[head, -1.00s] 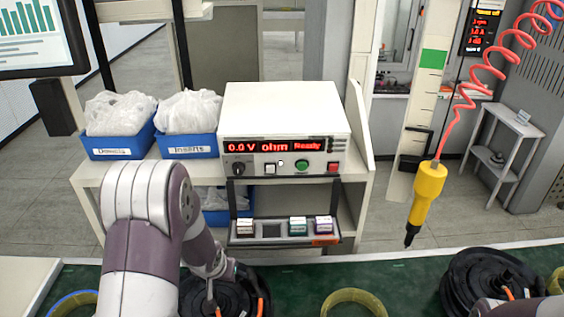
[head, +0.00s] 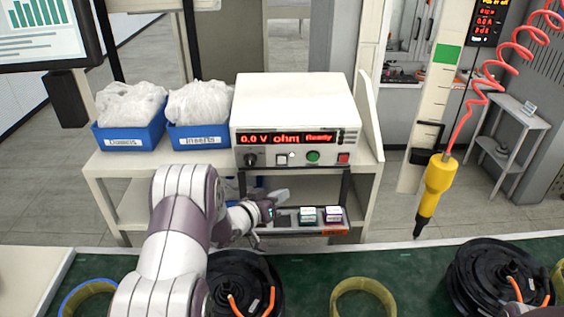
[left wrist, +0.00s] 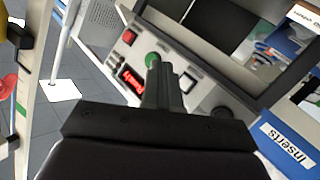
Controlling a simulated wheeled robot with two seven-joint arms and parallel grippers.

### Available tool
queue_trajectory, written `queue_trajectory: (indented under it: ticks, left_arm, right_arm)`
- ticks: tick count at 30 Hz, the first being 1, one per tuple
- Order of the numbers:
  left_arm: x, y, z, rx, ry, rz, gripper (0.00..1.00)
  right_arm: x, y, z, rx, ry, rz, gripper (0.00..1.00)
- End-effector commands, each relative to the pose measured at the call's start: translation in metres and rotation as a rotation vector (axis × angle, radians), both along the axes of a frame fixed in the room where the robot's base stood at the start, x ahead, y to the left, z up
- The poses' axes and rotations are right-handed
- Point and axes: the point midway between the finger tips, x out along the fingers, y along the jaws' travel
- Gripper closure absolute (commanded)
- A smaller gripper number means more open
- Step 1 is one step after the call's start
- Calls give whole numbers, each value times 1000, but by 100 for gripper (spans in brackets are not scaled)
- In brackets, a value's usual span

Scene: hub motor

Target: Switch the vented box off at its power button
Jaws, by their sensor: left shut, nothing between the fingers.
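The white box (head: 296,98) stands on the bench behind the green table, its red display (head: 288,138) lit with "0.0 V ohm Ready". My left gripper (head: 283,195) is shut and empty, below and in front of the panel. Its fingertips (left wrist: 162,68) overlap the panel there; contact cannot be told. My right gripper is out of view.
Blue bins labelled Domes (head: 130,137) and Inserts (head: 200,136) stand left of the box. A small shelf (head: 322,229) with coloured blocks sits below it. A yellow screwdriver (head: 436,182) hangs on the right. Black motors (head: 245,285) and yellow rings (head: 364,297) lie on the table.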

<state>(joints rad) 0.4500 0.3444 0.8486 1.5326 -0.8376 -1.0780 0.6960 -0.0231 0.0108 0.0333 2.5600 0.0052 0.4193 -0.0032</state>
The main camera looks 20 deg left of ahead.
Motion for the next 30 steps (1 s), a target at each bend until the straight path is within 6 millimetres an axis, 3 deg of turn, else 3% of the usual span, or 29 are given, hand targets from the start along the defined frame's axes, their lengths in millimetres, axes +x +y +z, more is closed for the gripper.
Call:
queue_trajectory:
  ticks: [5,19,30]
  left_arm:
    - [10,5,1,3,-2,0,100]
    - [67,32,10,2,-1,0,100]
    - [79,38,12,1,1,0,100]
  right_arm:
    - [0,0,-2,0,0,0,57]
    - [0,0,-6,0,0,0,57]
    - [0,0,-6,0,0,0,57]
